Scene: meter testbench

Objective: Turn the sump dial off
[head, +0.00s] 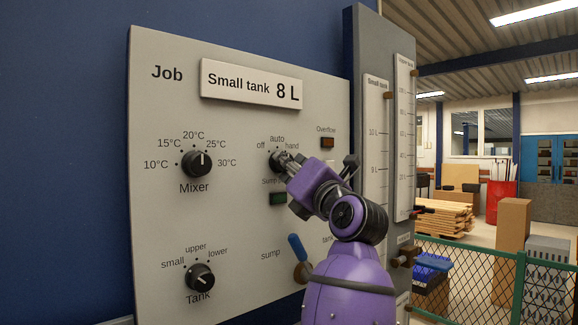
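The sump dial (275,157) is a dark round knob on the grey panel, below the marks off, auto and hand. My purple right gripper (284,167) is at the dial, with its fingertips over the knob's lower right part. The fingers hide part of the knob, so where it points is not clear. I cannot tell whether the fingers are closed on it. The label under the dial is partly covered by the gripper. My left gripper is not in view.
The panel (225,235) also holds a mixer dial (196,163), a tank dial (200,277), a dark green lamp (278,198) and an overflow lamp (327,143). A blue-handled lever (296,246) stands close left of my arm. Gauges (376,140) rise at the right.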

